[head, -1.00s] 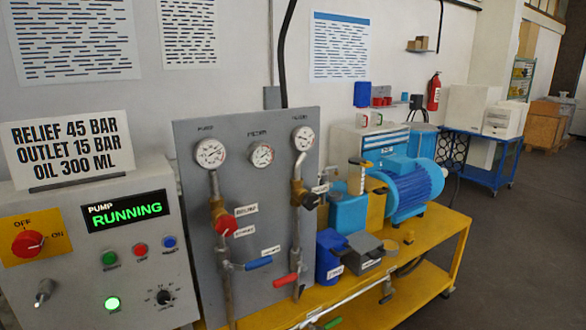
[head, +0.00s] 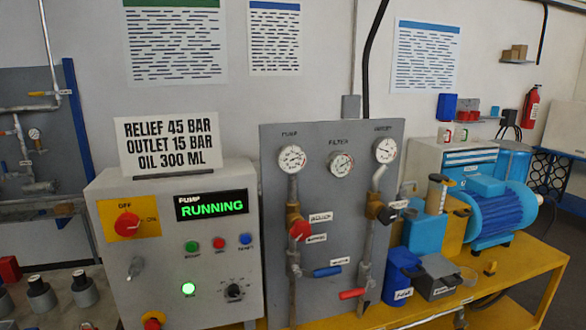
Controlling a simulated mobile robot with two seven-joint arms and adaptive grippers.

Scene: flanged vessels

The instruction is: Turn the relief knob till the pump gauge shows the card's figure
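The card (head: 168,143) on top of the control box reads RELIEF 45 BAR, OUTLET 15 BAR, OIL 300 ML. The pump gauge (head: 292,159) is the left dial on the grey panel (head: 334,240); its needle is too small to read. The red relief knob (head: 300,230) sits on a brass valve body below that gauge, with small labels to its right. The pump display (head: 211,205) on the control box reads RUNNING in green. Neither of my grippers is in view.
The control box (head: 150,280) carries a red rotary switch (head: 127,224) and several buttons. Blue (head: 327,271) and red (head: 352,294) levers sit low on the panel. A blue motor (head: 495,205) and containers stand on the yellow bench (head: 530,266) at right.

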